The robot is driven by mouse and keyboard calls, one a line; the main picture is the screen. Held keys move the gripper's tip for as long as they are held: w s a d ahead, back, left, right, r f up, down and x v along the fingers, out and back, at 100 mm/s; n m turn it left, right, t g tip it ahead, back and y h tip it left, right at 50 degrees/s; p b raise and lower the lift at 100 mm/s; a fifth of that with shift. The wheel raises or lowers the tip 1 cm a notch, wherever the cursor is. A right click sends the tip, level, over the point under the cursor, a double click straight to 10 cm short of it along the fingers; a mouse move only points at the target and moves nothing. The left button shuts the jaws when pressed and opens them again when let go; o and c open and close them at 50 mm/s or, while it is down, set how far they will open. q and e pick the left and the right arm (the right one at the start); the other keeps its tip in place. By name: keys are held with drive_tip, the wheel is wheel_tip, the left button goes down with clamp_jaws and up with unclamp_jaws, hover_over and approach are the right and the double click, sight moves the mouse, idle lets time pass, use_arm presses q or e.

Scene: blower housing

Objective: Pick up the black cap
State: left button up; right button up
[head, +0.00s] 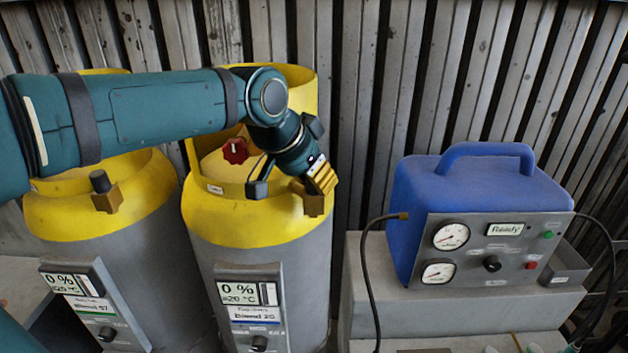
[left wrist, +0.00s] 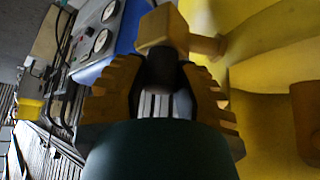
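A black cap (left wrist: 161,68) shows in the left wrist view, dark and partly hidden between the fingers of my left gripper (left wrist: 162,75), below a brass valve block (left wrist: 163,28). The pads lie close on both sides of it; I cannot tell whether they press on it. In the head view my left gripper (head: 320,178) is at the brass valve (head: 313,205) on the front rim of the right cylinder (head: 270,275), and hides the cap there. A similar black cap (head: 100,181) sits on the left cylinder's brass valve (head: 107,199). My right gripper is not in view.
The right cylinder's yellow collar (head: 240,222) surrounds the valve area, with a red knob (head: 236,150) behind. A blue device (head: 470,200) with gauges and a black hose (head: 368,275) stands on a grey block (head: 460,310) to the right. A slatted wall (head: 385,90) closes the back.

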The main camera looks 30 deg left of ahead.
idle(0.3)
use_arm(q)
wheel_tip(320, 180, up, 18)
drive_tip(key=p, duration=0.4)
idle(0.4)
